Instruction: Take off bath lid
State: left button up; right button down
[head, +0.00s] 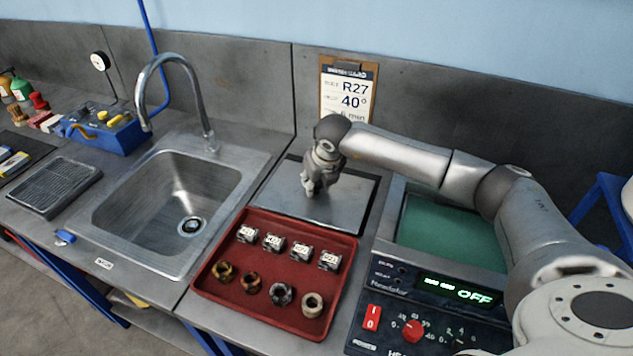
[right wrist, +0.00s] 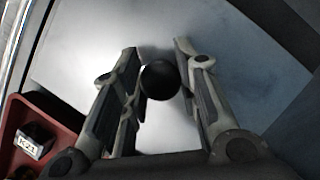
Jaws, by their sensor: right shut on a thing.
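The bath lid (head: 345,207) is a flat grey metal plate behind the red tray, to the left of the bath. It fills much of the right wrist view (right wrist: 75,65). Its round black knob (right wrist: 160,80) sits between the fingers of my right gripper (head: 308,192), which is shut on it. The fingers also show in the right wrist view (right wrist: 158,85). I cannot tell whether the lid rests on the bench or hangs just above it. The bath (head: 450,228) is uncovered and shows green inside, partly hidden by my right arm. My left gripper is not in view.
The red tray (head: 215,290) holds labelled blocks and several ring-shaped pieces in front of the lid. A sink (head: 125,200) with a tall tap (head: 190,75) is at left. The control panel (head: 430,318) reads OFF. A clipboard (head: 347,90) leans at the back wall.

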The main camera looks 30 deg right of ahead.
jog(key=shift+f, duration=0.15)
jog(key=c, duration=0.5)
grip_release()
jog(key=shift+c, duration=0.2)
jog(key=shift+r+p, duration=1.5)
jog(key=shift+r, duration=2)
